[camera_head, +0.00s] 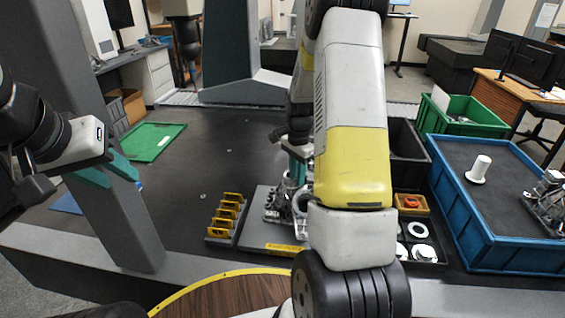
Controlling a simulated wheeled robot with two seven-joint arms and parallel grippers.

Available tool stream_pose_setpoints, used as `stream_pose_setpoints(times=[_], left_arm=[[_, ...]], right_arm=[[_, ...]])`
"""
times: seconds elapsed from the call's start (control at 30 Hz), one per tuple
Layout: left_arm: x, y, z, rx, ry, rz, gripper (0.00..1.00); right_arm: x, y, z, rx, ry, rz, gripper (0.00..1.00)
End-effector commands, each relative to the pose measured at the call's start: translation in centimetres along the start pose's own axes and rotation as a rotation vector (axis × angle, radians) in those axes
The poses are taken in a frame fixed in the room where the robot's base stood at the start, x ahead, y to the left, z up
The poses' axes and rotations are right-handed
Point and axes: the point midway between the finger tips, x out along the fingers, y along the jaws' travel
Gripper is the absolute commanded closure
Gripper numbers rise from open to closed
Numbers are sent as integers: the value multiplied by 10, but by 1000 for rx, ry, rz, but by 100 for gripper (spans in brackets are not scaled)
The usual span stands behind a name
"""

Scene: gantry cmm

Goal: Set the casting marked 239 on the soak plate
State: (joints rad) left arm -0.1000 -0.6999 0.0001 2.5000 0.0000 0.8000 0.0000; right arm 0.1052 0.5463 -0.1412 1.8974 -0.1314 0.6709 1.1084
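Metal castings (283,196) stand at a grey plate (258,232) with a yellow label at its front edge; I take it for the soak plate, but the label is unreadable. The number 239 cannot be read on any casting. My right gripper (298,165) points down over these castings, its teal fingers partly hidden behind my own arm; whether it grips one cannot be told. Another metal casting (549,198) is in the blue crate (470,238) at the right. My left gripper (106,171) is open and empty at the left, away from the castings.
A rack with yellow slots (228,215) stands left of the plate. A black tray with white rings (420,251), an orange-brown box (410,204) and a green crate (462,125) are at the right. A green tray (150,141) lies at the back left. The dark table's middle-left is clear.

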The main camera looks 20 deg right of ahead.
Motion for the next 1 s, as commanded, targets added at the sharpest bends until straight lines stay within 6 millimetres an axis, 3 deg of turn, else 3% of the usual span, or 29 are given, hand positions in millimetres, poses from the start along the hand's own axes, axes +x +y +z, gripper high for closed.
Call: stream_pose_setpoints(times=[0.33, 0.47, 0.8, 1.0], left_arm=[[0, 0, 0, 0, 0, 0, 64], [0, 0, 0, 0, 0, 0, 64], [0, 0, 0, 0, 0, 0, 64], [0, 0, 0, 0, 0, 0, 64]], right_arm=[[-1, 0, 0, 0, 0, -1, 66], [-10, -1, -1, 0, 2, -3, 66], [-78, -2, 0, -1, 2, -6, 66], [-109, 0, 0, 0, 1, -2, 66]])
